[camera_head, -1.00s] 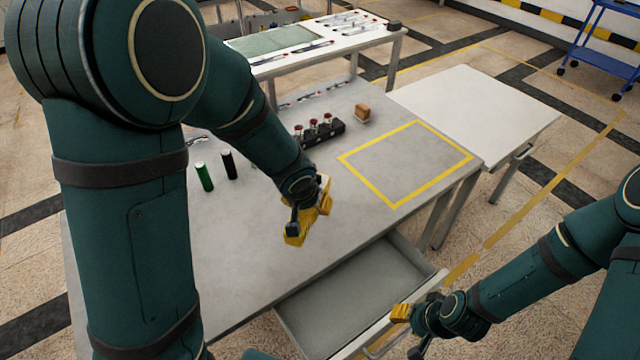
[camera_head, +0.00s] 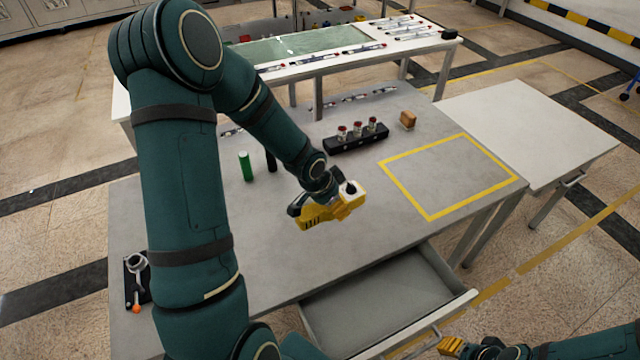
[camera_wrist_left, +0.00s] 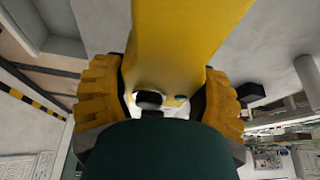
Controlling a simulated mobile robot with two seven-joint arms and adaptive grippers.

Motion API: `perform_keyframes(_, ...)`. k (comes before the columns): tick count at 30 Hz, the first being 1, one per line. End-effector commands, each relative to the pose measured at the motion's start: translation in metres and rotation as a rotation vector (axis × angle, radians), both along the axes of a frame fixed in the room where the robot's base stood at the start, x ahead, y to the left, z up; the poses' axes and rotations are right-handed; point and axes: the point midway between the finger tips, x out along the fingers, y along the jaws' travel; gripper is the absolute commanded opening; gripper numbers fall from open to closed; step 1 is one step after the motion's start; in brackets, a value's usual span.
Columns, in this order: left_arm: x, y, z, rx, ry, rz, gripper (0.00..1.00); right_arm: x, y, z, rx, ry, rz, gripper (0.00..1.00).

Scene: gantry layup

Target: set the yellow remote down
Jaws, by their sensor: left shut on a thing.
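The yellow remote (camera_head: 352,201) is in my left gripper (camera_head: 326,210), over the middle of the grey table (camera_head: 300,262) and left of the yellow taped outline (camera_head: 428,215). The gripper hides part of it. I cannot tell its exact height above the table. In the left wrist view the remote (camera_wrist_left: 185,35) fills the top middle, between the yellow ridged fingers of the left gripper (camera_wrist_left: 162,92), which are shut on it. My right gripper (camera_head: 452,346) shows at the bottom right, beyond the drawer; its jaw opening is unclear.
An open empty drawer (camera_head: 375,308) sticks out at the table's front. A black rack (camera_head: 356,140) with red-topped vials and a brown block (camera_head: 408,120) stand behind. A green cylinder (camera_head: 246,166) and a black one (camera_head: 271,161) stand at left. The taped area is clear.

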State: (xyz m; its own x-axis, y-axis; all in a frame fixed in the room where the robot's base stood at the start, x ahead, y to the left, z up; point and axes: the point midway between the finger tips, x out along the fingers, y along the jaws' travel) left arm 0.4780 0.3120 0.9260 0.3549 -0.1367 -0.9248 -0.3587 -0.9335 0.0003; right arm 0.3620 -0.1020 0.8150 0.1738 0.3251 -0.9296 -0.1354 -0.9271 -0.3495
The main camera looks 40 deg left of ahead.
Motion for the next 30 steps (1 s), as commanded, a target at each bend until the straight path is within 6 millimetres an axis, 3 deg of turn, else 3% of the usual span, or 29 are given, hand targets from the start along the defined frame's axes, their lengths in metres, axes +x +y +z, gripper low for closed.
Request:
perform_keyframes(9, -0.01, 0.051, 0.002, 0.0, 0.001, -0.073, 0.2, 0.001, 0.0, 0.002, 0.0, -0.002, -0.002, 0.41)
perform_keyframes(17, -0.014, 0.069, 0.002, 0.001, 0.002, -0.108, 0.2, 0.001, 0.0, 0.001, 0.0, -0.002, -0.002, 0.41)
perform_keyframes(24, -0.014, 0.069, -0.04, -0.001, 0.004, -0.113, 0.2, -0.003, 0.0, -0.011, 0.002, 0.007, 0.005, 0.41)
perform_keyframes(30, -0.014, 0.07, -0.058, 0.002, 0.001, -0.113, 0.2, -0.005, 0.001, -0.015, 0.002, 0.011, 0.008, 0.41)
